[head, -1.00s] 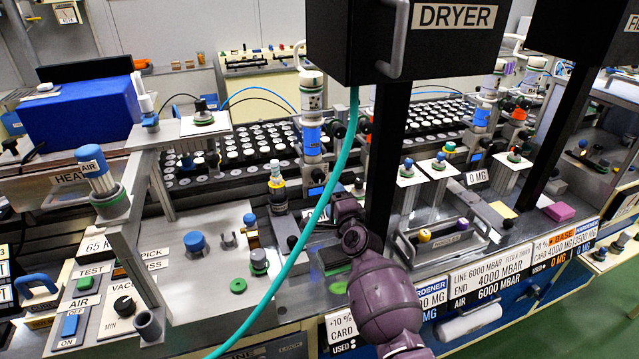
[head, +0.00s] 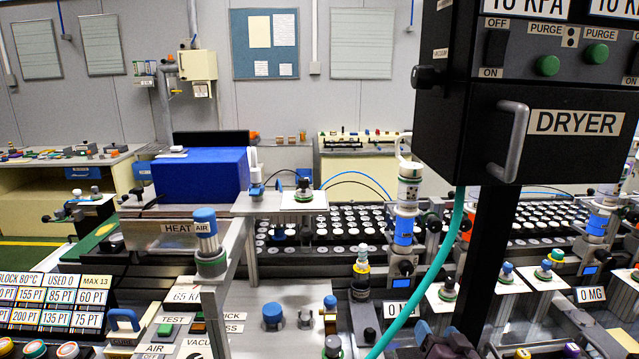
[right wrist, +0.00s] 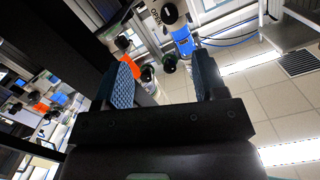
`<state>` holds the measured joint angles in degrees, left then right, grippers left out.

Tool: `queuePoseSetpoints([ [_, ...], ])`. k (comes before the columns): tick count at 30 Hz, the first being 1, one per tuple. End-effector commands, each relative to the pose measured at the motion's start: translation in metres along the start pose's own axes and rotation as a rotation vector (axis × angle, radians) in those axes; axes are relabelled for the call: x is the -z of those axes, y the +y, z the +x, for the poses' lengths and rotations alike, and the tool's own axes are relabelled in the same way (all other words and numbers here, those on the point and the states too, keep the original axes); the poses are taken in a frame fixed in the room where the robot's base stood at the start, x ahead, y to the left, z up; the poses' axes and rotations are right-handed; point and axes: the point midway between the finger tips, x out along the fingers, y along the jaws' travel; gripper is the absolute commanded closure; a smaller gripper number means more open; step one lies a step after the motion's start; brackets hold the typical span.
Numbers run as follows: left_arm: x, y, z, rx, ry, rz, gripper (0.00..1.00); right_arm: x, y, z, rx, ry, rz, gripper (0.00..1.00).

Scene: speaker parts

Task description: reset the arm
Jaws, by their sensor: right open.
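My right gripper (right wrist: 163,75) is open in the right wrist view, with its two blue-padded fingers apart and nothing held between them. Past the fingers, that view shows a blue-and-white cylinder (right wrist: 182,40) and a tiled surface. My left arm and gripper are not in view.
A black DRYER box (head: 545,135) on a dark post stands at the right, with a teal hose (head: 433,270) hanging beside it. A blue box (head: 202,174) sits on the HEAT unit. Racks of white-capped bottles (head: 330,225) fill the middle. Benches stand along the back wall.

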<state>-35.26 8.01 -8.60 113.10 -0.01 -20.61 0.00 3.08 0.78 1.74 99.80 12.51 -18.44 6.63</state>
Motion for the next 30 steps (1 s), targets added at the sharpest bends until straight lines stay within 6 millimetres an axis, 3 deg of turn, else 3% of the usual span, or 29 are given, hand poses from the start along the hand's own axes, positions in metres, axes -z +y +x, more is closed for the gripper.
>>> queuePoseSetpoints([
  [1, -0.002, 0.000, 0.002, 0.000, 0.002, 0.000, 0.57, -0.017, 0.009, -0.020, -0.015, -0.028, -0.072, 0.35],
  [9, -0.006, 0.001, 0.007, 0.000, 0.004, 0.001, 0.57, -0.090, 0.038, -0.120, -0.060, -0.182, -0.347, 0.35],
  [18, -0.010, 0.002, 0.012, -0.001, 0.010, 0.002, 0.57, -0.168, 0.066, -0.230, -0.091, -0.379, -0.395, 0.35],
  [24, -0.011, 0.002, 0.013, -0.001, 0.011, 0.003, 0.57, -0.190, 0.079, -0.263, -0.115, -0.446, -0.390, 0.35],
  [30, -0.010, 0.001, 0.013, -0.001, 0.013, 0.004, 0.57, -0.192, 0.080, -0.266, -0.118, -0.452, -0.388, 0.35],
])
